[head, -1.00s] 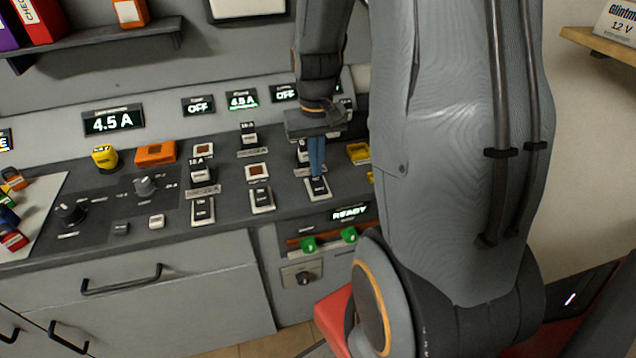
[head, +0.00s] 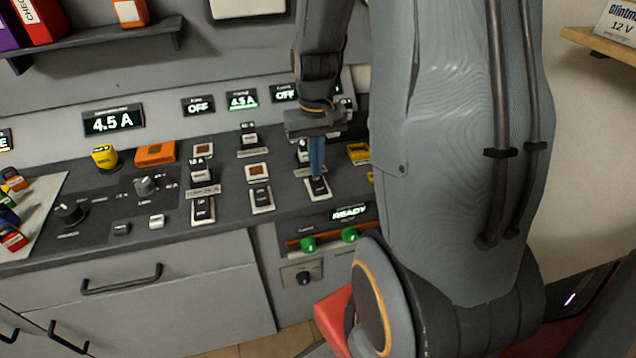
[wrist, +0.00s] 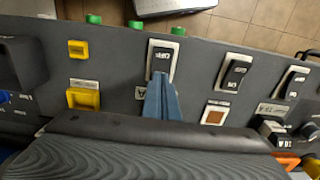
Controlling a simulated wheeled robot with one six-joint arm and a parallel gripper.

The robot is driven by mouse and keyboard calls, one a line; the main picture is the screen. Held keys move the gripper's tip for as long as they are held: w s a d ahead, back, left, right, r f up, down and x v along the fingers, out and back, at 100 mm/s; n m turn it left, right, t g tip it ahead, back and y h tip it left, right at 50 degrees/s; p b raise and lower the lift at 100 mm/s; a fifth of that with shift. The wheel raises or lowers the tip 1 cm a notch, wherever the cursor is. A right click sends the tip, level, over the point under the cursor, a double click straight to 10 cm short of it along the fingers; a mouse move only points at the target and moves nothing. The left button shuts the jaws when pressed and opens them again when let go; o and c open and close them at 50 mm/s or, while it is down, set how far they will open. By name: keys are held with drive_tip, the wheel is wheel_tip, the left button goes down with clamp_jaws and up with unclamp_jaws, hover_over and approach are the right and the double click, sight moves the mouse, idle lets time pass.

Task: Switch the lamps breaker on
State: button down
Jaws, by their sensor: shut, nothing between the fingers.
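My gripper (head: 317,157) is shut and empty, pointing down at the sloped panel. Its blue fingertips are at a black rocker breaker (head: 318,187) in a pale frame, the rightmost of the front row. In the wrist view the fingertips (wrist: 161,85) lie at the near edge of this rocker (wrist: 161,62); I cannot tell whether they touch it. Two similar rockers stand to its left in the head view, one (head: 261,199) in the middle and one (head: 202,210) further left. The labels are too small to read, so I cannot tell which is the lamps breaker.
A READY display (head: 350,213) sits below, above green knobs (head: 308,244). Yellow (head: 105,157) and orange (head: 155,153) parts stand on the panel's left. My arm hides the panel's right end.

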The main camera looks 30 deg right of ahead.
sight(314, 179)
drive_tip(key=shift+f+b, duration=0.4)
drive_tip(key=shift+f, duration=0.4)
idle(0.4)
drive_tip(key=shift+r, duration=0.1)
wheel_tip(314, 179, up, 7)
drive_tip(key=p, duration=0.6)
idle(0.4)
drive_tip(key=s+a+n+b, duration=0.1)
drive_tip(key=s+a, duration=0.2)
drive_tip(key=a, duration=0.3)
drive_tip(key=s+a+n+t+b, duration=0.1)
drive_tip(key=s+a+n+b, duration=0.1)
drive_tip(key=s+a, duration=0.2)
drive_tip(key=a+r, duration=0.1)
drive_tip(key=a, duration=0.2)
drive_tip(key=shift+s, duration=0.2)
idle(0.5)
